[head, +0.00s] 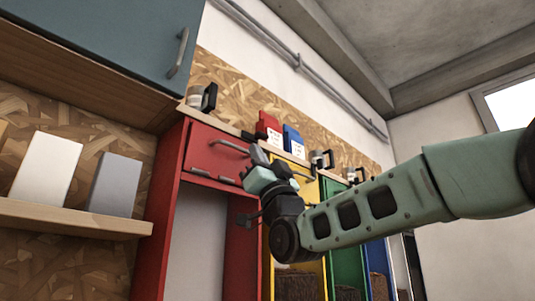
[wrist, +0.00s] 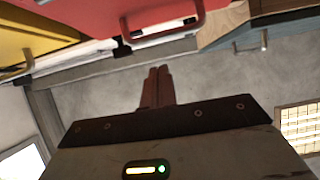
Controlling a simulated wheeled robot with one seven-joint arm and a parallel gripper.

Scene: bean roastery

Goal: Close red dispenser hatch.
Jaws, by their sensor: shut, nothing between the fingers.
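The red dispenser (head: 167,215) stands left of centre in the head view. My gripper (head: 258,160) is shut and empty, in front of the hatch's right end. In the wrist view its closed fingers (wrist: 157,75) point toward the hatch and appear apart from the handle. My wrist hides part of the dispenser's right side.
Yellow (head: 306,185), green (head: 332,200) and blue (head: 378,262) dispensers stand to the right, partly behind my arm. A blue-grey wall cabinet (head: 110,40) hangs upper left. Below it, a wooden shelf (head: 70,218) holds white and grey boxes. Red and blue packets stand on top.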

